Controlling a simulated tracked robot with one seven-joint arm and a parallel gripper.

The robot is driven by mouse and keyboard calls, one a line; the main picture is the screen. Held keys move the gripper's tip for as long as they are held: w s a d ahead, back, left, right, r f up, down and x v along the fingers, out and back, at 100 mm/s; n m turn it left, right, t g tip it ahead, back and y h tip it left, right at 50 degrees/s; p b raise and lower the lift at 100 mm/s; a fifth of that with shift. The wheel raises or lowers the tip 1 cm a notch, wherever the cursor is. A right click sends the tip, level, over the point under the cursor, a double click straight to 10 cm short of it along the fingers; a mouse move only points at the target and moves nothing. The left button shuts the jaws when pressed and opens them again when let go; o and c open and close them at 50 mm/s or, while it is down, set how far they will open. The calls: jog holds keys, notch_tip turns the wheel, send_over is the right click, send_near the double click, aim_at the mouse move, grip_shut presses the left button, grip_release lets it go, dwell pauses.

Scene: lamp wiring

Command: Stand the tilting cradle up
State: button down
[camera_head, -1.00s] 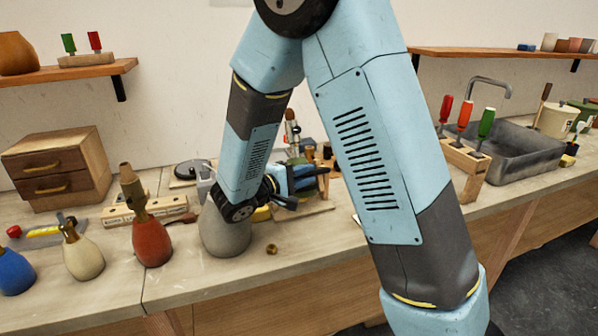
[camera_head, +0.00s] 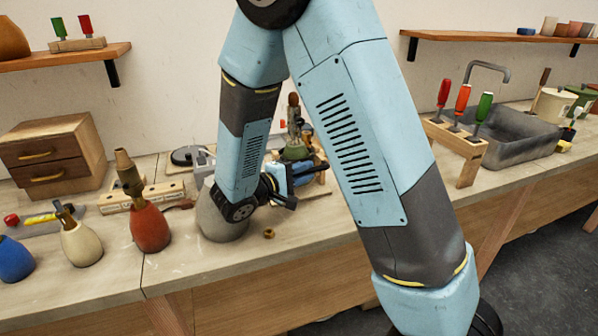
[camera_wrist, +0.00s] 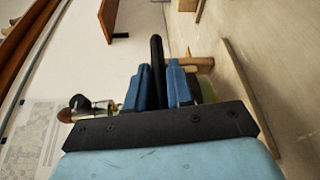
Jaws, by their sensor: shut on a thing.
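The cradle is mostly hidden behind my arm and gripper in the head view; a wooden board (camera_head: 318,190) and wooden parts show around it. A green rounded body (camera_head: 295,152) sits there, with a metal neck and brown top (camera_head: 293,101) pointing up. In the wrist view the neck and brown top (camera_wrist: 80,106) stick out left of the fingers, and a wooden piece (camera_wrist: 205,62) lies to their right. My gripper (camera_head: 308,175) is low over the bench. In the wrist view its blue fingers (camera_wrist: 160,88) are shut on a black bar (camera_wrist: 157,55). The cradle's exact tilt cannot be told.
A grey vase-like base (camera_head: 220,218) stands just left of my gripper, partly behind my arm. A brass nut (camera_head: 269,234) lies in front. Red (camera_head: 150,229), cream (camera_head: 82,243) and blue (camera_head: 15,260) bases stand left. A screwdriver rack (camera_head: 458,142) and sink (camera_head: 510,137) are right.

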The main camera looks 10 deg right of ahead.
jog(key=shift+f, duration=0.1)
dwell(0.3)
jog(key=c, duration=1.1)
grip_release()
jog(key=shift+a, duration=0.15)
jog(key=shift+v, duration=3.65)
